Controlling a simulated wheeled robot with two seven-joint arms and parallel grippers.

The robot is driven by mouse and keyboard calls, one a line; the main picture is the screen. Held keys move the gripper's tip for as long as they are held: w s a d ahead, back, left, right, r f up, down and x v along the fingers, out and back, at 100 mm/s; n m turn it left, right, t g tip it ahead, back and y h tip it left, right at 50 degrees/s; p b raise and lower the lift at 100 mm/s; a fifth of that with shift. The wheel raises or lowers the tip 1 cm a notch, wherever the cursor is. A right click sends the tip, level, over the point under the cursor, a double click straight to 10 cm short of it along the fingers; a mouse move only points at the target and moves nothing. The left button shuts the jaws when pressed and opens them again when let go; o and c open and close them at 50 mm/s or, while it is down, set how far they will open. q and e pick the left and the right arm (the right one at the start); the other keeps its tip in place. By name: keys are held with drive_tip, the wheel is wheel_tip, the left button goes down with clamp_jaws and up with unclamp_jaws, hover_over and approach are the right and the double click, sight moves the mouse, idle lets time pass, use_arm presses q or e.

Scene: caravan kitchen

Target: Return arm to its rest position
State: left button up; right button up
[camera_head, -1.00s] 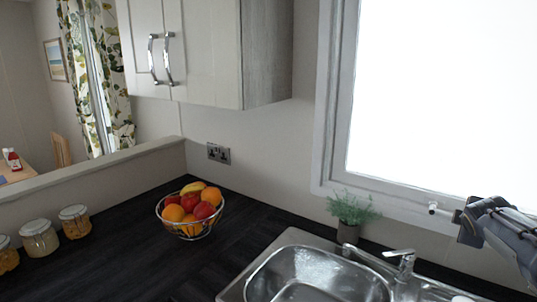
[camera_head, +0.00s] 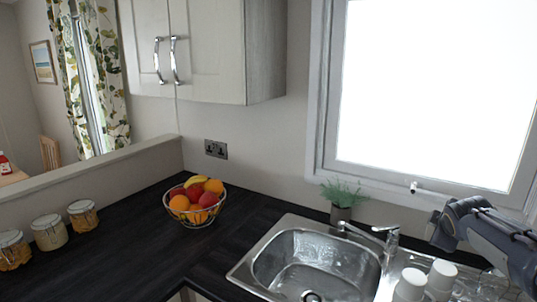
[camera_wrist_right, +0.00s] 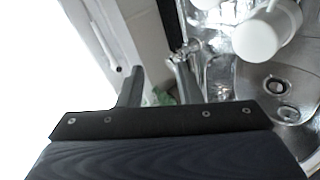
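My right arm comes in from the right edge of the head view, grey and dark, above the draining side of the sink. Its gripper end (camera_head: 438,232) is in front of the wall below the window, and the fingers are hard to make out there. In the right wrist view the two fingers of my right gripper (camera_wrist_right: 158,82) stand apart with nothing between them. The wall and a bit of the green plant show behind the gap. My left arm and gripper are not in view.
The steel sink (camera_head: 300,262) with its tap (camera_head: 388,238) lies left of my right arm. White cups (camera_head: 441,275) and glasses stand on the drainer below the arm. A plant (camera_head: 341,200), a fruit bowl (camera_head: 196,215) and jars (camera_head: 48,232) stand on the dark worktop. The window handle (camera_head: 413,187) is nearby.

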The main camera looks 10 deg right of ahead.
drive_tip(key=s+a+f+m+g+y, duration=0.1)
drive_tip(key=s+a+f+m+y, duration=0.2)
drive_tip(key=s+a, duration=0.6)
drive_tip(key=s+a+f+m+y, duration=0.3)
drive_tip(key=s+a, duration=0.6)
drive_tip(key=a, duration=0.3)
drive_tip(key=s+a+f+m+g+y, duration=0.1)
drive_tip(key=s+a+f+m+y, duration=0.2)
drive_tip(key=s+a, duration=0.6)
drive_tip(key=shift+s+a+f+m+g+y, duration=0.15)
drive_tip(key=shift+a+f+m+g+y, duration=0.15)
drive_tip(key=shift+a, duration=0.7)
